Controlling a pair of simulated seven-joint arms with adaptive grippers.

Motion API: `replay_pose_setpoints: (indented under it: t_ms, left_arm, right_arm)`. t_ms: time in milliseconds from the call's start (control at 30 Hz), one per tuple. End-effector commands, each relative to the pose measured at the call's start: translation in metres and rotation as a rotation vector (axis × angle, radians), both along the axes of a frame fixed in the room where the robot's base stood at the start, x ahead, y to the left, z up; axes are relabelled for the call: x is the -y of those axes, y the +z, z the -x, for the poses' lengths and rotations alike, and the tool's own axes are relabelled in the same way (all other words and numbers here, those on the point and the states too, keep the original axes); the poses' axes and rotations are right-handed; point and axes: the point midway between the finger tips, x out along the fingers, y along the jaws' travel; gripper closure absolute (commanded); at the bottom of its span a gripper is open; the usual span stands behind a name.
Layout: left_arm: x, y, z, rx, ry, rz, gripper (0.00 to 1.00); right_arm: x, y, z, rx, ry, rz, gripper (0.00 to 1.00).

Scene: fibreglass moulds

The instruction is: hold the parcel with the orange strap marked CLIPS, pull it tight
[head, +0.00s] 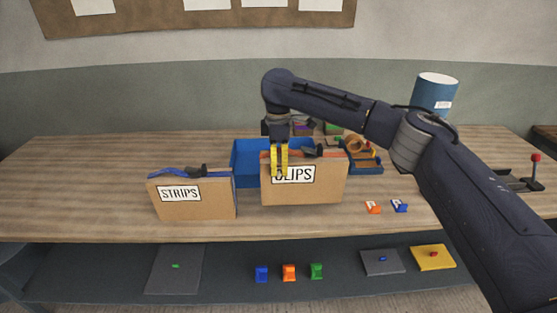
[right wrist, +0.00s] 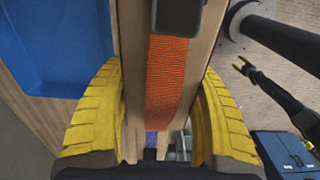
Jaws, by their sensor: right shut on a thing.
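The cardboard parcel marked CLIPS (head: 325,187) stands upright on the bench, with an orange strap (right wrist: 167,80) over its top edge. A dark buckle (head: 312,152) sits on the strap; it also shows at the top of the right wrist view (right wrist: 180,14). My right gripper (head: 279,172) is shut on this parcel near its left end, one yellow finger on each broad face; the front finger covers part of the label. In the right wrist view the fingers flank the strap. My left gripper (right wrist: 245,67) shows small there, apart from the parcel, with its yellow fingertips spread.
A similar parcel marked STRIPS (head: 200,205) with a blue strap stands to the left. A blue tray (head: 243,160) is close behind CLIPS. An orange clip (head: 373,207) and a blue clip (head: 399,205) lie to the right. The bench's far left is clear.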

Motion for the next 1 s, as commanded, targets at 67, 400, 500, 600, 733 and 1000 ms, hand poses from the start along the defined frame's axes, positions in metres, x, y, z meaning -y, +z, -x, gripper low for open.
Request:
replay_pose_setpoints:
  t_ms: [67,400,500,600,733,1000]
  left_arm:
    - [0.000,0.000,0.000,0.000,0.000,0.000,0.56]
    - [0.000,0.000,0.000,0.000,0.000,0.000,0.56]
    - [0.000,0.000,0.000,0.000,0.000,0.000,0.56]
    - [0.000,0.000,0.000,0.000,0.000,0.000,0.56]
    - [0.000,0.000,0.000,0.000,0.000,0.000,0.56]
    - [0.000,0.000,0.000,0.000,0.000,0.000,0.56]
  right_arm:
    - [0.000,-0.002,0.000,0.001,0.000,0.000,0.87]
    - [0.000,-0.013,0.000,0.001,0.001,0.000,0.87]
    - [0.000,-0.016,0.000,0.001,0.001,0.001,0.87]
    - [0.000,-0.019,0.000,0.002,0.001,0.001,0.87]
    - [0.000,-0.023,0.000,0.001,0.001,0.000,0.87]
    - [0.000,-0.032,0.000,0.001,0.001,0.000,0.87]
